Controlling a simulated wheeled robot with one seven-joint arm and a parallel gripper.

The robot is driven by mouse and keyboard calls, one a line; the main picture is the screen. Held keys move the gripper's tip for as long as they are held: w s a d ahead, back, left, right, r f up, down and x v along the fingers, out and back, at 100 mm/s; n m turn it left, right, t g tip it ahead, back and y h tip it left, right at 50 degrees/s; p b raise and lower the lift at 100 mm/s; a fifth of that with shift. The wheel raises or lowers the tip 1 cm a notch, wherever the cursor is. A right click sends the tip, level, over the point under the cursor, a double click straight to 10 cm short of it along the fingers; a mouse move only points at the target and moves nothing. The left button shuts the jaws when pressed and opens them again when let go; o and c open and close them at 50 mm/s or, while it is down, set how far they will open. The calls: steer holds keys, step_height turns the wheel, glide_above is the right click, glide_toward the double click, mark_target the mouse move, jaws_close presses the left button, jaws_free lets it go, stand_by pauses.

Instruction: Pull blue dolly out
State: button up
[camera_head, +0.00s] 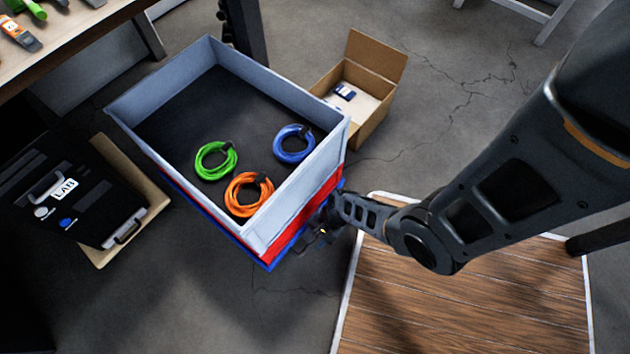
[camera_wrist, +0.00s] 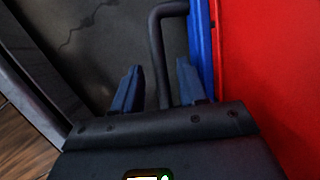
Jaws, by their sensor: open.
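The blue dolly (camera_head: 218,233) shows as a thin blue edge low under a red box with an open grey tray on top. In the wrist view its blue edge (camera_wrist: 201,40) runs beside the red wall. A dark bent handle bar (camera_wrist: 157,45) projects beside that edge. My gripper (camera_wrist: 160,82) is open, with its two blue fingers on either side of the bar; I cannot tell whether they touch it. In the head view my gripper (camera_head: 322,230) is at the stack's near right side, partly hidden by its own wrist.
The grey tray (camera_head: 170,172) holds green, orange and blue cable coils. A black LAB case (camera_head: 95,205) stands close on the left. An open cardboard box (camera_head: 372,118) is behind right. A white-edged wooden platform (camera_head: 470,305) lies front right. Bare floor shows in front.

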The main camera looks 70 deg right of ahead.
steer(key=p+v, duration=0.4)
steer(key=v, duration=0.3)
steer(key=shift+r, duration=0.35)
steer(key=shift+s+d, duration=0.15)
stand_by(0.3)
steer(key=s+a+r+n+t+h, duration=0.1)
steer(key=s+r+n+t+h, duration=0.35)
steer(key=r+n, duration=0.85)
steer(key=a+r+n+t+p, duration=0.2)
steer(key=r+p, duration=0.3)
steer(key=r, duration=1.3)
steer(key=a+r+n+t+p, duration=0.2)
steer(key=a+r+n+p, duration=0.1)
steer(key=r, duration=1.5)
steer(key=s+a+r+n+t+y+p, duration=0.1)
steer(key=r+p, duration=0.7)
steer(key=r, duration=1.1)
steer(key=a+n+t, duration=0.1)
steer(key=a+n, duration=0.1)
steer(key=n, duration=0.1)
steer(key=shift+a+t, duration=0.2)
steer(key=shift+t, duration=0.15)
